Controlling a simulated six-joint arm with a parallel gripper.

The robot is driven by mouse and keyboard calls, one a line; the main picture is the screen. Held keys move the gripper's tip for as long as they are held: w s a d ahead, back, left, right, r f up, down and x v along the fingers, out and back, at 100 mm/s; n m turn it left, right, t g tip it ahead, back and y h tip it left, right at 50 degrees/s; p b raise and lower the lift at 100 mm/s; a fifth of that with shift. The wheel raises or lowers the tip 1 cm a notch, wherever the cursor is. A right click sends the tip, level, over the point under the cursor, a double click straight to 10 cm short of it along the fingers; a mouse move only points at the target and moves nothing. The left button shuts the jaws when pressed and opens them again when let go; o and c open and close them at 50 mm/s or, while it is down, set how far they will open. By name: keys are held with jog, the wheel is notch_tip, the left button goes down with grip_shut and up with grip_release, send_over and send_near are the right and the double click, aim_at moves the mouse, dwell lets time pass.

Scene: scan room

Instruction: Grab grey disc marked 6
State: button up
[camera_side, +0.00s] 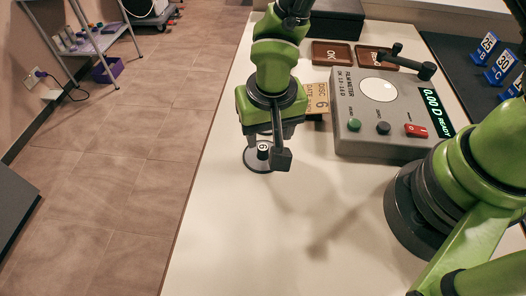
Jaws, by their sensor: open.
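The grey disc marked 6 (256,164) lies flat on the white table near its left edge. A small upright knob on it bears a white label with the number 6 (263,147). My gripper (268,155) points down right above the disc, with its open fingers around the height of the knob. One dark finger shows to the right of the knob and covers part of the disc. I cannot tell whether the fingers touch the knob.
A tan card reading DISC 6 (317,98) lies behind my gripper. A grey film meter (352,146) with buttons and a lit display stands to the right. Brown trays (331,53) sit at the back. The front of the white table (240,240) is clear.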

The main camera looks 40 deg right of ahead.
aim_at(263, 147)
jog(key=shift+w+a+f, duration=0.1)
jog(key=shift+w+f, duration=0.1)
jog(key=shift+f, duration=0.7)
jog(key=shift+w+f, duration=0.15)
jog(key=shift+f, duration=0.7)
jog(key=shift+w+a+f, duration=0.1)
jog(key=shift+w+f, duration=0.1)
jog(key=shift+f, duration=0.7)
grip_shut()
jog(key=shift+r, duration=0.15)
